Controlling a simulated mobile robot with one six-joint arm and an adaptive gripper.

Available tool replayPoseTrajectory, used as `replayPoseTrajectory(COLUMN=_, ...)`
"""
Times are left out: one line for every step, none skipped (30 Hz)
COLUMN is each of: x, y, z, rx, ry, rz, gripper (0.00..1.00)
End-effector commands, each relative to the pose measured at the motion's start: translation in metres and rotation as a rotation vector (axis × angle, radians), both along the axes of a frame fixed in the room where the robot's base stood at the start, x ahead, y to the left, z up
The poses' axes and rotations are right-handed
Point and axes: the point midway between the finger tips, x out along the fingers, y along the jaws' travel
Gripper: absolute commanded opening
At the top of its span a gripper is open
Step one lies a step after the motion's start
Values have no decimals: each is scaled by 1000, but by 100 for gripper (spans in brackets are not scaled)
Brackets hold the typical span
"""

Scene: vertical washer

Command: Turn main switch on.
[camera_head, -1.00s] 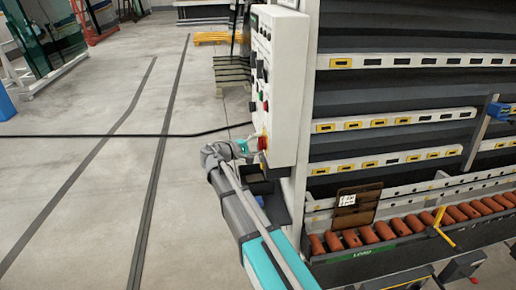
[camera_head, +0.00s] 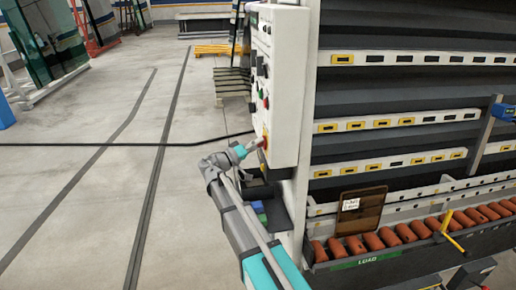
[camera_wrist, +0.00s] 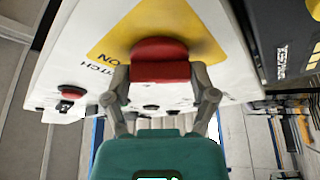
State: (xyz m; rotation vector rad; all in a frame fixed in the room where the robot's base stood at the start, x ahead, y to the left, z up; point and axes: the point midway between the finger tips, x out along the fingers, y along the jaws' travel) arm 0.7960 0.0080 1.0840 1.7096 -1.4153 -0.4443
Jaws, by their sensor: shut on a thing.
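The main switch is a red rotary knob (camera_wrist: 160,62) on a yellow plate (camera_wrist: 120,32), low on the white control panel (camera_wrist: 75,65). In the head view the red knob (camera_head: 265,141) shows at the panel's lower edge. My gripper (camera_wrist: 160,82) has one finger on each side of the knob and is shut on it in the wrist view. In the head view my gripper (camera_head: 254,144) reaches the panel from the left. The fingertips are too small there to make out.
Other buttons sit on the panel, including a red one (camera_wrist: 70,92). The washer's shelves (camera_head: 400,120) and a row of orange rollers (camera_head: 390,238) stand to the right. A brown plate (camera_head: 361,212) leans above the rollers. Open floor (camera_head: 90,180) lies to the left.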

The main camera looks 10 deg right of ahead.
Motion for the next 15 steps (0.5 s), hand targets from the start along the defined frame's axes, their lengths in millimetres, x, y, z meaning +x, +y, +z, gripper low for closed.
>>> replayPoseTrajectory(x=0, y=0, z=-3, rx=3, ry=-27, rz=-3, gripper=26)
replayPoseTrajectory(x=0, y=0, z=-2, rx=2, ry=-41, rz=-3, gripper=26)
replayPoseTrajectory(x=0, y=0, z=-2, rx=2, ry=-61, rz=-3, gripper=26)
replayPoseTrajectory(x=0, y=-1, z=-2, rx=2, ry=-71, rz=-3, gripper=26)
replayPoseTrajectory(x=0, y=-1, z=-2, rx=2, ry=-83, rz=-3, gripper=26)
replayPoseTrajectory(x=0, y=-1, z=-2, rx=2, ry=-95, rz=-4, gripper=26)
replayPoseTrajectory(x=-1, y=-1, z=-2, rx=2, ry=-103, rz=-4, gripper=26)
replayPoseTrajectory(x=-1, y=-1, z=-2, rx=3, ry=-109, rz=-4, gripper=26)
replayPoseTrajectory(x=-1, y=-1, z=-2, rx=3, ry=-117, rz=-4, gripper=26)
replayPoseTrajectory(x=-1, y=-1, z=-1, rx=2, ry=-121, rz=-4, gripper=26)
replayPoseTrajectory(x=-1, y=-1, z=-1, rx=2, ry=-125, rz=-4, gripper=27)
replayPoseTrajectory(x=-1, y=-1, z=-1, rx=2, ry=-128, rz=-5, gripper=27)
replayPoseTrajectory(x=-1, y=-1, z=-1, rx=2, ry=-129, rz=-4, gripper=27)
replayPoseTrajectory(x=-1, y=-1, z=-1, rx=2, ry=-130, rz=-4, gripper=27)
replayPoseTrajectory(x=-1, y=-1, z=-1, rx=2, ry=-130, rz=-5, gripper=27)
